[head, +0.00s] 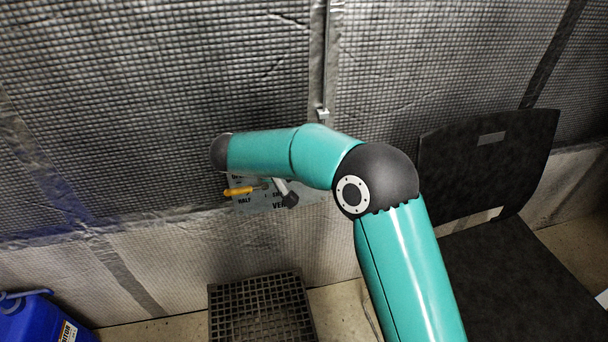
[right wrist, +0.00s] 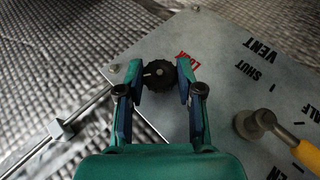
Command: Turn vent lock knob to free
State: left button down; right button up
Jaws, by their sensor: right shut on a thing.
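The black ribbed vent lock knob (right wrist: 158,78) sits on a grey metal panel (right wrist: 215,60) in the right wrist view. A short white mark on the knob points to the left in the picture. Red lettering, partly covered, stands just beside the knob; it seems to read LOCK. My right gripper (right wrist: 160,70) has one finger on each side of the knob and is shut on it. My left gripper is in neither view.
A yellow-handled valve lever (right wrist: 282,132) is on the panel, right of the gripper, near SHUT and VENT lettering. A thin rod (right wrist: 80,115) runs left of the panel. A black chair (head: 490,170), a black grate (head: 262,305) and a blue container (head: 35,318) stand around.

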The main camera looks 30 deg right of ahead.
jog(key=shift+w+a+f+n+h+b, duration=0.15)
jog(key=shift+n+h+b, duration=0.2)
jog(key=shift+h, duration=0.65)
jog(key=shift+s+f+n+h+b, duration=0.1)
jog(key=shift+n+h+b, duration=0.3)
jog(key=shift+h, duration=0.6)
jog(key=shift+w+a+f+n+h+b, duration=0.15)
jog(key=shift+h+b, duration=0.35)
jog(key=shift+h, duration=0.5)
jog(key=shift+s, duration=0.15)
jog(key=o, duration=1.2)
jog(key=shift+d, duration=0.1)
jog(key=v, duration=1.2)
jog(key=shift+f, duration=0.2)
